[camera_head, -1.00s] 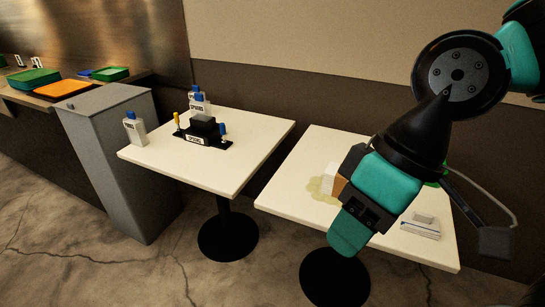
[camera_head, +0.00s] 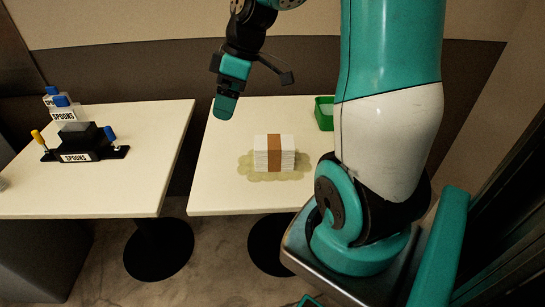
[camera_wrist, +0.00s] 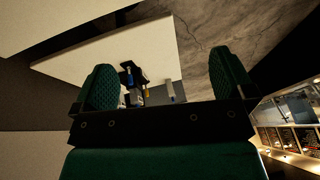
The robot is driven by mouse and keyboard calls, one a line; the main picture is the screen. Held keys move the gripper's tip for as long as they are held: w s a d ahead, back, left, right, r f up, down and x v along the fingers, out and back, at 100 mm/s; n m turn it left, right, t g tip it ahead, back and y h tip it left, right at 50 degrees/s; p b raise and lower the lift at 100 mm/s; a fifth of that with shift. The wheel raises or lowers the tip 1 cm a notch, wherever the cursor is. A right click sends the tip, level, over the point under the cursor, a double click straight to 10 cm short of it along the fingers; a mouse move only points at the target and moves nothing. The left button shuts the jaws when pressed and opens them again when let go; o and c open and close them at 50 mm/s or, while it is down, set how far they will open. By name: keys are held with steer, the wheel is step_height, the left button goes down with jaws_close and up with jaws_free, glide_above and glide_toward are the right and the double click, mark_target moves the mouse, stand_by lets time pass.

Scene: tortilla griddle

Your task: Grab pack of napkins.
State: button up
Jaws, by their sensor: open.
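The pack of napkins (camera_head: 262,153) is a white stack with a brown band around its middle. It lies on the right white table (camera_head: 215,185) in the head view, on a pale yellowish-green patch (camera_head: 248,172). My gripper (camera_head: 225,104) is above the back left part of this table, up and left of the pack and apart from it. In the wrist view my gripper (camera_wrist: 165,88) shows two green fingers spread wide with nothing held between them. The wrist view looks toward the other table, and the pack does not show there.
A green container (camera_head: 324,113) stands at the back of the right table, partly behind my arm. The left table (camera_head: 120,190) holds a black spoon holder (camera_head: 75,142) and white bottles with blue caps (camera_head: 62,108). A gap separates the tables. A wall runs behind them.

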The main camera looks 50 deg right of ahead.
steer(key=s+d+f, duration=0.1)
steer(key=d+f, duration=0.1)
steer(key=d, duration=0.4)
steer(key=s+d+f, duration=0.1)
steer(key=d+f, duration=0.2)
steer(key=d, duration=0.3)
steer(key=t+b, duration=0.1)
glide_toward(275, 141)
steer(key=shift+h, duration=0.4)
steer(key=x, duration=0.6)
steer(key=shift+w+a, duration=0.1)
steer(key=shift+a, duration=0.3)
steer(key=shift+p+x, duration=0.45)
steer(key=shift+x, duration=2.6)
steer(key=shift+f, duration=0.25)
steer(key=shift+c, duration=0.5)
steer(key=c, duration=0.8)
steer(key=shift+o, duration=0.2)
steer(key=shift+r, duration=0.1)
